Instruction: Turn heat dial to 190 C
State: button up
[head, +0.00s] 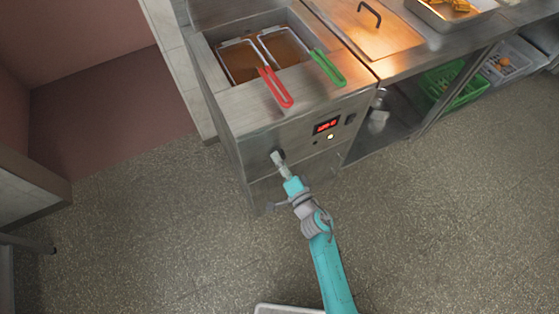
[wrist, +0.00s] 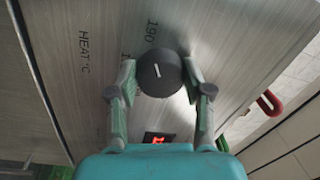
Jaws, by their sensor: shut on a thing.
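The heat dial (wrist: 165,82) is a dark round knob with a short white mark on its face, on the fryer's brushed-metal front panel. In the wrist view my gripper (wrist: 158,68) has one finger on each side of the dial and is shut on it. The white mark points roughly towards the printed 190 (wrist: 152,30). Another printed number is partly hidden by the left finger. The label HEAT °C (wrist: 83,51) is farther left. In the head view my gripper (head: 279,160) is at the lower left of the panel and hides the dial.
A red-lit display (head: 327,126), a small lit lamp (head: 330,136) and a switch (head: 350,118) are to the right on the panel. Above, two fryer baskets with a red handle (head: 275,88) and a green handle (head: 328,68) sit in the fryer, the handles overhanging the top.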

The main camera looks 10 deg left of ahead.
jog(key=o, duration=1.2)
jog(key=shift+c, duration=0.2)
jog(key=v, duration=1.2)
jog(key=s+d+r+n+h, duration=0.2)
jog(key=s+d+r, duration=0.3)
jog(key=s, duration=0.5)
jog(key=s+d+r+n+h, duration=0.2)
jog(key=s+d+r+h, duration=0.3)
jog(key=s, duration=0.5)
jog(key=s+d+r+n+h, duration=0.3)
jog(key=s+d+r, duration=0.3)
jog(key=s, duration=0.4)
jog(key=shift+d+h, duration=0.5)
